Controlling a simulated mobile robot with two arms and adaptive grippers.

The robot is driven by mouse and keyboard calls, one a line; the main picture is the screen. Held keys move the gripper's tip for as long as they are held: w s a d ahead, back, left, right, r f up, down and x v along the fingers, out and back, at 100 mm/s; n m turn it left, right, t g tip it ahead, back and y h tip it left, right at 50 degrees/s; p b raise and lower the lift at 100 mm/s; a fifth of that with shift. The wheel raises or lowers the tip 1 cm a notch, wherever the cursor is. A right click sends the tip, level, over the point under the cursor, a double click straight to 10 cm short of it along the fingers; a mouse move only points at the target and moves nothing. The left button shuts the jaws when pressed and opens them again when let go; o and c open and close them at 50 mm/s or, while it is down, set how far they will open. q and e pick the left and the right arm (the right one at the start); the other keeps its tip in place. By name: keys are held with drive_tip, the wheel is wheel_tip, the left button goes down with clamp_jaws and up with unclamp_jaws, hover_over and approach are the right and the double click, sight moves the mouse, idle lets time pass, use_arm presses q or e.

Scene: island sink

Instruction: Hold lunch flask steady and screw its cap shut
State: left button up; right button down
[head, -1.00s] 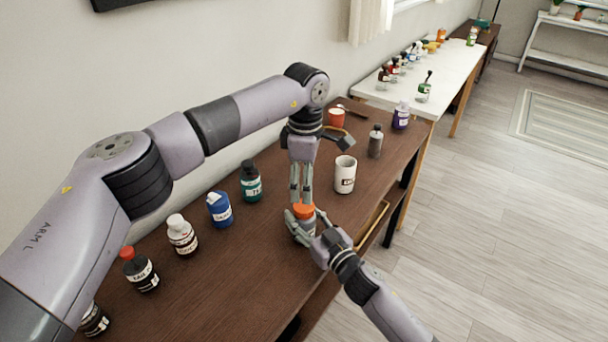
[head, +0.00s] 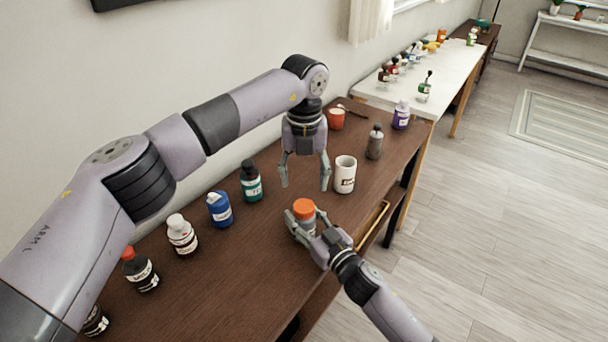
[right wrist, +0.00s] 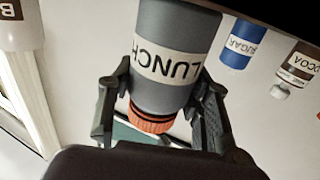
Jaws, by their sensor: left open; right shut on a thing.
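The lunch flask is a grey cylinder with a white LUNCH label (right wrist: 166,66) in the right wrist view. Its orange cap (head: 303,209) sits on top, and the flask stands on the brown table in the head view. My right gripper (head: 304,226) is shut around the flask's body from the front right. In the right wrist view its fingers lie on both sides of the flask. My left gripper (head: 305,186) is open and empty above and behind the cap, apart from it. I cannot tell how tightly the cap sits.
A white mug (head: 345,175) stands close to the right of my left gripper. A teal bottle (head: 251,182), a blue one (head: 219,209) and a white-capped one (head: 181,236) line the wall side. A grey bottle (head: 375,143) stands farther back. Bare table lies left of the flask.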

sight(304, 206)
use_arm(q)
drive_tip(key=shift+n, duration=0.8)
drive_tip(key=shift+f, duration=3.95)
drive_tip(key=c, duration=1.2)
drive_tip(key=m, duration=0.5)
drive_tip(key=shift+m, duration=0.3)
drive_tip(key=m, duration=0.5)
drive_tip(key=shift+m, duration=0.4)
drive_tip(key=o, duration=1.3)
